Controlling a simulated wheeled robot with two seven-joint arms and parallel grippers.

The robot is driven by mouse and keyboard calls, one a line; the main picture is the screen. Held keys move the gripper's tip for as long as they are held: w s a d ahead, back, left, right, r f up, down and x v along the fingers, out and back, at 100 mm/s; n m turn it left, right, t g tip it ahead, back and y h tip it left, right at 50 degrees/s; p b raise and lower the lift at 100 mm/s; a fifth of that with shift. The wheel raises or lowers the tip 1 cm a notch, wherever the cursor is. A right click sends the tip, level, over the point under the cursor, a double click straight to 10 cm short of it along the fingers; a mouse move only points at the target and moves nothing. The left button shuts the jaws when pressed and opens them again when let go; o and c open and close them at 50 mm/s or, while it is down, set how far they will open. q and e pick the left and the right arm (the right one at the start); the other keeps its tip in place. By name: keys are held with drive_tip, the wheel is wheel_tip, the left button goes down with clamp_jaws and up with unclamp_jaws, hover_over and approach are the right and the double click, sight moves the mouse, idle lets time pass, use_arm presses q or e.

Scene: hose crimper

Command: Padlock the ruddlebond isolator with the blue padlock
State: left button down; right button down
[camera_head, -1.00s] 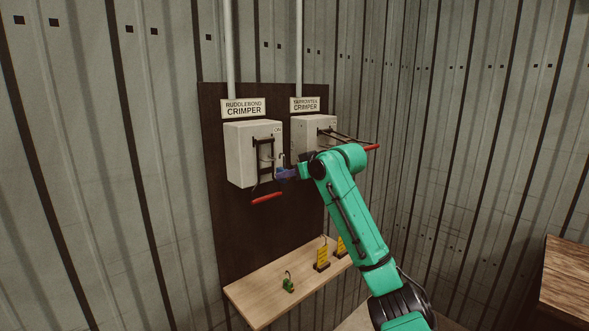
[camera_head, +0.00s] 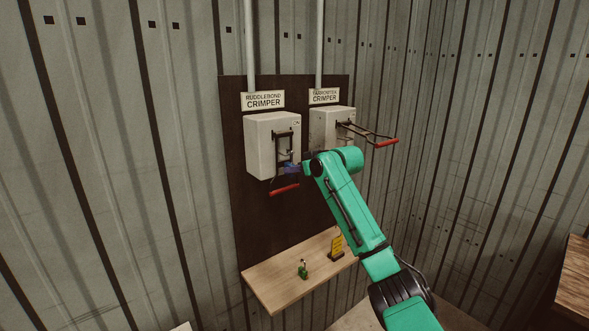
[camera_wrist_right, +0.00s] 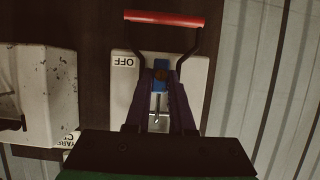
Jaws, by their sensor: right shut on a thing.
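The ruddlebond isolator (camera_head: 258,150) is a pale grey box under the RUDDLEBOND CRIMPER sign. Its red-gripped handle (camera_head: 285,190) hangs low; in the right wrist view the red grip (camera_wrist_right: 165,18) lies beyond the OFF label, which reads upside down. My right gripper (camera_head: 296,168) is at the lower right front of this box. In the right wrist view my right gripper (camera_wrist_right: 160,88) is shut on the blue padlock (camera_wrist_right: 161,68), with its metal shackle (camera_wrist_right: 157,108) over the box front. I cannot tell whether the shackle passes through anything. My left gripper is not in view.
A second crimper isolator (camera_head: 322,128) stands to the right, its red-gripped handle (camera_head: 386,143) sticking out. A wooden surface (camera_head: 572,285) is at far right.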

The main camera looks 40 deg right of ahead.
drive_tip(key=c, duration=0.7)
unclamp_jaws()
drive_tip(key=shift+s, duration=0.1)
drive_tip(key=b+v, duration=0.7)
drive_tip(key=v, duration=0.7)
drive_tip(key=shift+s+a+r+b, duration=0.15)
drive_tip(key=shift+s+b, duration=0.05)
drive_tip(key=shift+b, duration=0.15)
